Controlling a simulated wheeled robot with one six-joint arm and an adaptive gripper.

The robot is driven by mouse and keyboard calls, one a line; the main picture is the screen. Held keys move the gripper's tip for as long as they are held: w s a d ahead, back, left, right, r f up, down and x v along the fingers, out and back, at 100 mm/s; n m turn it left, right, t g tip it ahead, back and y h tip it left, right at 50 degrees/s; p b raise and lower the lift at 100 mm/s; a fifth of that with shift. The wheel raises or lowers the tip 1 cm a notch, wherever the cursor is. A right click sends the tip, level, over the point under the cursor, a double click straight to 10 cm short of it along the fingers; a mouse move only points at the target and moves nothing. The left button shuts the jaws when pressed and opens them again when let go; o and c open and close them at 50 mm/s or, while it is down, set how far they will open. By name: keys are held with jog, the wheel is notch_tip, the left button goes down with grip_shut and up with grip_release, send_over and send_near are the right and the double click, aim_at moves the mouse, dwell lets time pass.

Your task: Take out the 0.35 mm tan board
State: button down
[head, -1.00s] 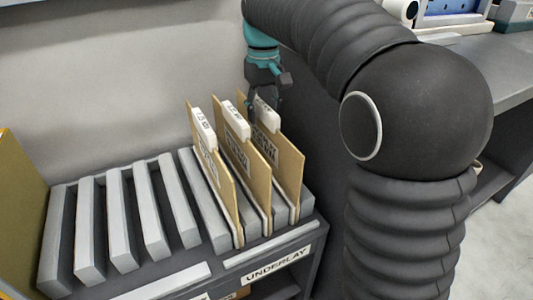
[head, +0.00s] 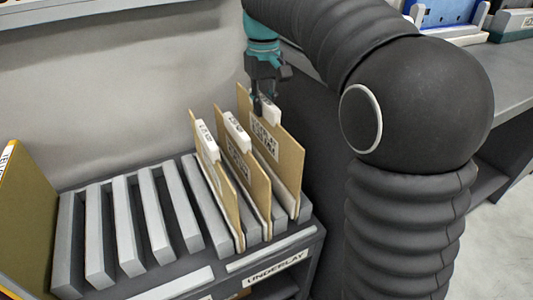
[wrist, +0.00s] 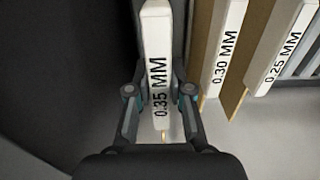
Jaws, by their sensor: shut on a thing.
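The 0.35 mm tan board (head: 285,150) is the rightmost of three tan boards in the rack. Its white tab (wrist: 158,60) reads 0.35 MM in the wrist view. My gripper (wrist: 159,92) is shut on this tab, one finger on each side; in the head view my gripper (head: 263,103) is at the tab from above. The board stands higher than its neighbours, with its lower edge still down at the rack slots. The 0.30 mm board (wrist: 207,50) and the 0.25 mm board (wrist: 265,50) stand to its right in the wrist view.
The grey slotted rack (head: 128,240) has several empty slots to the left. An UNDERLAY label (head: 277,269) is on its front. A yellowish board (head: 22,225) stands at the far left. A wall is behind, and a grey counter (head: 510,105) lies at right.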

jog(key=shift+r, duration=3.05)
